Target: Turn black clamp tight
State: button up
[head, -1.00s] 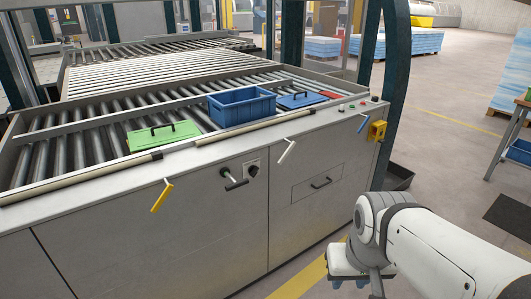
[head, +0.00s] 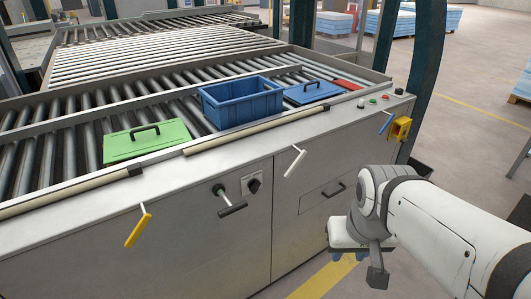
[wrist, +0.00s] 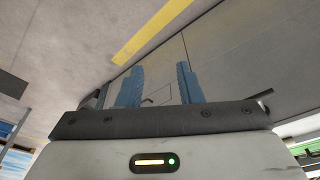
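The black clamp (head: 232,209) is a black bar handle on a short metal shaft. I cannot tell from these frames how tight the clamp is.
Yellow (head: 138,228), white (head: 294,162) and blue (head: 387,122) levers stick out along the front. A black knob (head: 254,185) sits right of the clamp. A drawer handle (head: 335,190) is near my gripper. A blue bin (head: 241,102) and green lid (head: 146,140) rest on the rollers.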

jog(key=w+f+m+t+b, duration=0.1)
jog(key=w+f+t+b, duration=0.4)
jog(key=w, duration=0.8)
jog(key=m+t+y+b, duration=0.1)
jog(key=t+y+b, duration=0.6)
jog(key=y, duration=0.3)
send_near(258, 189)
jog(key=w, duration=0.1)
jog(key=x, duration=0.7)
jog(key=shift+a, duration=0.4)
jog(key=shift+c, duration=0.3)
